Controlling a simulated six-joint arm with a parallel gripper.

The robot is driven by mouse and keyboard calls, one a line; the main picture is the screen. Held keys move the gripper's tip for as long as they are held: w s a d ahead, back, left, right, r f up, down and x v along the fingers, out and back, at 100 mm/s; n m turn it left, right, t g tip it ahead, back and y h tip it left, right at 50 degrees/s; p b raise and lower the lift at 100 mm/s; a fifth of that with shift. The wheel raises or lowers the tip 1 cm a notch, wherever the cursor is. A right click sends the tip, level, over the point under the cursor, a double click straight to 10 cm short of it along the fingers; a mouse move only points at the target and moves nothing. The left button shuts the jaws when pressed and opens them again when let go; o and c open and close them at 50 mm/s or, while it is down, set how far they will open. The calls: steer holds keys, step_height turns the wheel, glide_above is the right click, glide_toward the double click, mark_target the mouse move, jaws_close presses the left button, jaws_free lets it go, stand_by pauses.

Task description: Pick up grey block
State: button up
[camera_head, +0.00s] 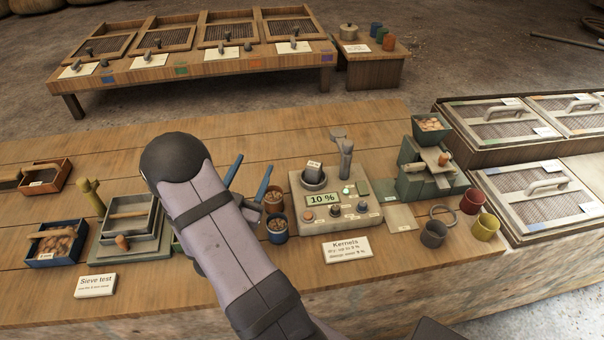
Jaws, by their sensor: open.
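I cannot make out a plain, separate grey block on the bench (90,150). My arm crosses the middle of the view and hides part of the bench. My gripper (252,165) has two blue fingers pointing up and away in the picture, spread apart with nothing seen between them.
A grey-green mill (430,172) stands right of the meter, with red (472,200), yellow (485,227) and dark (433,234) cups nearby. A sieve stand (128,225) and blue tray (57,243) lie left. Lidded crates (545,192) stand far right.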

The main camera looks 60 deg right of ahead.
steer(key=n+g, duration=0.2)
glide_toward(312, 169)
steer(key=a, duration=0.2)
steer(key=shift+d+y+b, duration=0.4)
steer(key=shift+d+b, duration=0.15)
steer(key=shift+b, duration=0.55)
steer(key=shift+w+d+b, duration=0.1)
steer(key=shift+d+b, duration=0.55)
steer(key=shift+b, duration=0.2)
steer(key=x, duration=0.4)
steer(key=shift+r+b, duration=0.3)
steer(key=shift+p+x, duration=0.8)
steer(key=shift+x, duration=2.05)
steer(key=shift+c, duration=0.3)
steer(key=c, duration=1.3)
